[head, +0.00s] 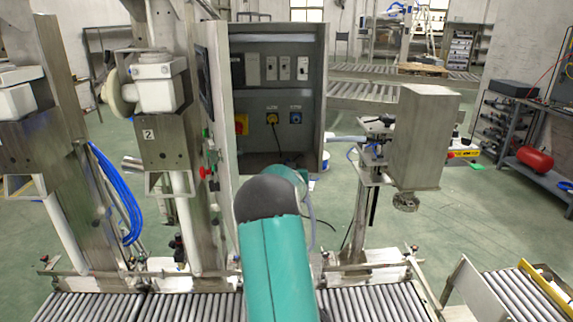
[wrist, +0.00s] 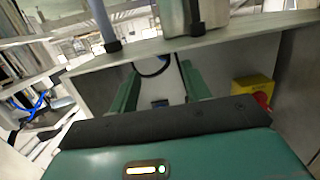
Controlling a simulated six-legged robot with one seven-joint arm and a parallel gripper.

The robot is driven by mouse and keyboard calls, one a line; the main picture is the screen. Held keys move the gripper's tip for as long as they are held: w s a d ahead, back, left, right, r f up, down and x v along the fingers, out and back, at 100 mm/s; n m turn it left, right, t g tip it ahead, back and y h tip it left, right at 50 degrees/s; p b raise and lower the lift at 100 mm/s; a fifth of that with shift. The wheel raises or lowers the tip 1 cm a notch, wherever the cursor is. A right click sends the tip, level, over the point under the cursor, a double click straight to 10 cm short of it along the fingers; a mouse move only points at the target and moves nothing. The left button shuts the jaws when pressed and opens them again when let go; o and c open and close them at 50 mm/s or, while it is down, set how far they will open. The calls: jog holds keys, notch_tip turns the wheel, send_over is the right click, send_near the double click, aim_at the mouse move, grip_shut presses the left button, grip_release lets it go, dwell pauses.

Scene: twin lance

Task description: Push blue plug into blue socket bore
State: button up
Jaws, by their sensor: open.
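A blue socket (head: 295,118) is on the back panel inside the open grey cabinet, right of a yellow fitting (head: 272,118) with a dark cable hanging from it. I cannot make out the blue plug for certain in either view. In the wrist view my gripper (wrist: 157,75) has its two green fingers spread apart, with a gap between them. A dark curved edge and a small bluish patch (wrist: 160,103) show in that gap; I cannot tell what they are. In the head view my own arm hides the gripper, which is in front of the cabinet's lower part.
The cabinet (head: 320,90) has side walls and a frame edge close around my gripper. A yellow box with a red knob (wrist: 258,90) is right of the fingers. A steel stand with a box (head: 425,135) is at right. Roller conveyors (head: 180,308) run along the front.

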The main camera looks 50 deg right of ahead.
jog(key=shift+x, duration=2.65)
jog(key=shift+w+a+f, duration=0.1)
jog(key=shift+w+f, duration=0.05)
jog(key=shift+w, duration=0.05)
grip_shut()
